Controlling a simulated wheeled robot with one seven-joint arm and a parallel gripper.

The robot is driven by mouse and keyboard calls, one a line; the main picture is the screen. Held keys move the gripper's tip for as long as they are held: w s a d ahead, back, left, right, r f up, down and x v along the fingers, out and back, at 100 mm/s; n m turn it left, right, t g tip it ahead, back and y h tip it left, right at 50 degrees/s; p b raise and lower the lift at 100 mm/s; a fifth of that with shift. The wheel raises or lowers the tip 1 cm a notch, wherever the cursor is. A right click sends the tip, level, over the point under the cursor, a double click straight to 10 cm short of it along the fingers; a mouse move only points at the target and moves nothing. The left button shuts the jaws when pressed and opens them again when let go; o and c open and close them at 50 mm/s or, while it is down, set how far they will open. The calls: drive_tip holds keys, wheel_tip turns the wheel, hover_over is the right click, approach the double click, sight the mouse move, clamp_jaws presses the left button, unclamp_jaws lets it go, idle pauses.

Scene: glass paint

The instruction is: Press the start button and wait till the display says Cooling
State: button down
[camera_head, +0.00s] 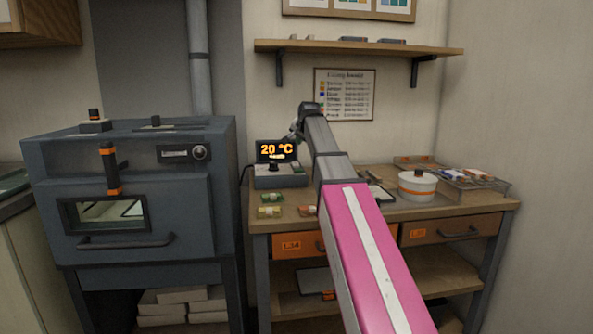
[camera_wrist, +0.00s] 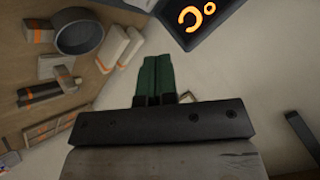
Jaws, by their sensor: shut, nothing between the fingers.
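The display (camera_head: 276,151) is a dark screen on a small grey control box (camera_head: 281,182) on the workbench. It reads "20 °C" in orange, with a smaller line below too small to read. In the wrist view the display (camera_wrist: 196,16) is cut off at the top, showing orange characters. The box's top has a dark knob and small controls; I cannot tell which is the start button.
A dark kiln (camera_head: 185,240) with a window and handle stands left of the workbench (camera_head: 400,212). A white lidded pot (camera_head: 417,187) and wire tray (camera_head: 470,181) are at the bench's right. A shelf (camera_head: 355,48) hangs above. Small colored packets lie before the control box.

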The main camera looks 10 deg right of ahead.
sight(300, 169)
drive_tip(key=shift+f, duration=4.4)
drive_tip(key=shift+f, duration=0.1)
drive_tip(key=shift+f, duration=0.3)
drive_tip(key=shift+f, duration=0.4)
drive_tip(key=shift+r, duration=0.85)
